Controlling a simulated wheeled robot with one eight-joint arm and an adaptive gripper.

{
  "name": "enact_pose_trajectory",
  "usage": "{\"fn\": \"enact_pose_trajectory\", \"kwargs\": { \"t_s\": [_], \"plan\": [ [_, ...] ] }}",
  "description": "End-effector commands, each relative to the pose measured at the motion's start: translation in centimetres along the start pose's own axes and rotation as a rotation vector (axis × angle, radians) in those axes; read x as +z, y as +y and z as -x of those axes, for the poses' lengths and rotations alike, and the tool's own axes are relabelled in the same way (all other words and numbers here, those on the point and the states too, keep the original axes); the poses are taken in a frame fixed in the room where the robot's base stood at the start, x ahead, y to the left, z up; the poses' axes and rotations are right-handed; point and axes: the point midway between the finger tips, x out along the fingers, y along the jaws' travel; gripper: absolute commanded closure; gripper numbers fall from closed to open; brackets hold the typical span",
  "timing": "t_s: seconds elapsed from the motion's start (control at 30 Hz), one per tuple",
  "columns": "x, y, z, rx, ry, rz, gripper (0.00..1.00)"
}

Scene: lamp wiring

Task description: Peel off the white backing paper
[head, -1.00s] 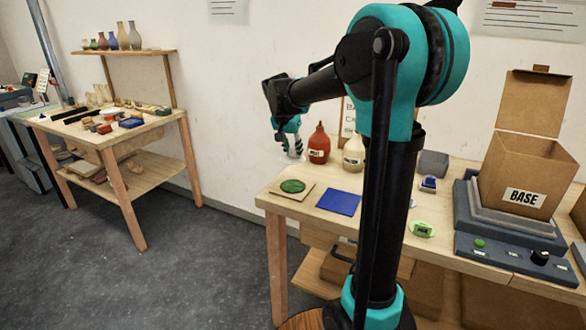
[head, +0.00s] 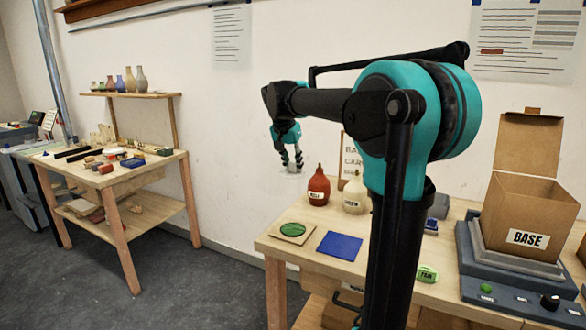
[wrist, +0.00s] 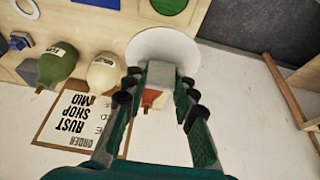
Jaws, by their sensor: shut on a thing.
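My gripper (head: 292,164) is raised above the left end of the bench, in front of the white wall. It is shut on the white backing paper (wrist: 150,44), a round white sheet spread beyond the fingertips in the wrist view. A grey piece (wrist: 160,75) shows between the fingers (wrist: 160,90); I cannot tell whether it is part of the paper. The paper is pale against the wall in the head view (head: 294,176). A green disc (head: 293,230) lies on a square wooden board (head: 276,237) on the bench, apart from the paper.
A blue square (head: 340,246) lies right of the board. A red bottle (head: 318,188) and a cream bottle (head: 354,195) stand near the wall, by a framed card (wrist: 75,118). An open box marked BASE (head: 528,210) stands at right. My arm hides part of the bench.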

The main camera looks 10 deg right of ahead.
Motion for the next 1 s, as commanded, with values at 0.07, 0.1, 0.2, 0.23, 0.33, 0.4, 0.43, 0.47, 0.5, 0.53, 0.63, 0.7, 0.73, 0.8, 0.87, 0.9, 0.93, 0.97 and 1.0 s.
{"fn": "enact_pose_trajectory", "kwargs": {
  "t_s": [0.07, 0.1, 0.2, 0.23, 0.33, 0.4, 0.43, 0.47, 0.5, 0.53, 0.63, 0.7, 0.73, 0.8, 0.87, 0.9, 0.93, 0.97, 1.0],
  "plan": [
    [-0.1, 0.0, 0.3, 0.0, 0.0, 0.0, 0.85],
    [-0.2, 0.0, 0.4, 0.0, 0.0, 0.0, 0.85],
    [-0.3, 0.0, 0.7, 0.0, 0.0, 0.0, 0.85],
    [-0.3, 0.0, 0.8, 0.0, 0.0, 0.0, 0.85],
    [-0.5, 0.0, 1.2, 0.0, 0.0, 0.0, 0.85],
    [-0.6, 0.0, 1.4, 0.0, 0.0, 0.0, 0.85],
    [-0.6, 0.0, 1.5, 0.0, 0.0, 0.0, 0.85],
    [-0.7, 0.0, 1.6, 0.0, 0.0, 0.0, 0.85],
    [-0.7, 0.0, 1.7, 0.0, 0.0, 0.0, 0.85],
    [-0.8, 0.0, 1.8, 0.0, 0.0, 0.0, 0.85],
    [-0.9, 0.0, 2.2, 0.0, 0.0, 0.0, 0.85],
    [-1.0, 0.0, 2.4, 0.0, 0.0, 0.0, 0.85],
    [-1.1, 0.0, 2.5, 0.0, 0.0, 0.0, 0.85],
    [-1.1, 0.0, 2.7, 0.0, 0.0, 0.0, 0.85],
    [-1.2, 0.0, 2.9, 0.0, 0.0, 0.0, 0.85],
    [-1.3, 0.0, 3.0, 0.0, 0.0, 0.0, 0.85],
    [-1.3, 0.0, 3.1, 0.0, 0.0, 0.0, 0.85],
    [-1.4, 0.0, 3.2, 0.0, 0.0, 0.0, 0.85],
    [-1.4, 0.0, 3.4, 0.0, 0.0, 0.0, 0.85]
  ]
}}
